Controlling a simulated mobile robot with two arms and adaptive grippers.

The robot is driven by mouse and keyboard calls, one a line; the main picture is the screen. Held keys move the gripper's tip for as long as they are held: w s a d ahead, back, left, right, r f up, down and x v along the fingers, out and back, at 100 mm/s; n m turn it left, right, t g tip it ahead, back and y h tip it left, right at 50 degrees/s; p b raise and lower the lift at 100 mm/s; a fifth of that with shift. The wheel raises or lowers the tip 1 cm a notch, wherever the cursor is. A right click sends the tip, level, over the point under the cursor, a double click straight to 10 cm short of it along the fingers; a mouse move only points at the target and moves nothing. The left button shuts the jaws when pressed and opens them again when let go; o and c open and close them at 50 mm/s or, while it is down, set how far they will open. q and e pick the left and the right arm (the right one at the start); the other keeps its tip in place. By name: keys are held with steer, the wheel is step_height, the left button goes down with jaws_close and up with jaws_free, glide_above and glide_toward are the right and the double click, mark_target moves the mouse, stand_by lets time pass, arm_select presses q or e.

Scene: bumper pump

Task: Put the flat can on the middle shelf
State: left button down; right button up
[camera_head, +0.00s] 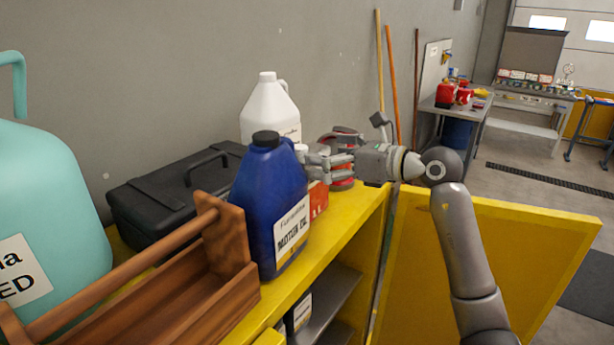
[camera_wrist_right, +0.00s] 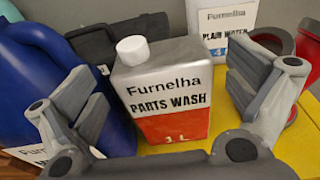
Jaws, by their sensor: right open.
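The flat can is a grey, white and orange-red can labelled "Parts Wash" with a white cap; it stands upright on the yellow cabinet top, in the middle of the right wrist view (camera_wrist_right: 168,88). In the head view only part of its orange side (camera_head: 318,201) shows behind the blue motor oil bottle. My right gripper (camera_head: 322,162) is open, with its fingers on either side of the can in the wrist view (camera_wrist_right: 160,88); contact cannot be told. A grey shelf (camera_head: 336,297) shows inside the cabinet below. My left gripper is not in view.
The blue bottle (camera_head: 268,205) stands close left of the can, a white jug (camera_head: 268,108) behind. A wooden tool carrier (camera_head: 236,290), black case (camera_head: 150,205) and teal jug (camera_head: 45,200) crowd the left. The yellow cabinet door (camera_head: 490,265) stands open at right.

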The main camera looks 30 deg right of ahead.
mark_target(311, 151)
steer(key=shift+p+x, duration=0.5)
steer(key=shift+x, duration=0.65)
steer(key=shift+w+a+r, duration=0.1)
steer(key=shift+w+a, duration=0.1)
steer(key=shift+w, duration=0.2)
steer(key=shift+c, duration=1.5)
steer(key=c, duration=1.4)
steer(key=shift+r, duration=0.1)
steer(key=shift+c, duration=0.2)
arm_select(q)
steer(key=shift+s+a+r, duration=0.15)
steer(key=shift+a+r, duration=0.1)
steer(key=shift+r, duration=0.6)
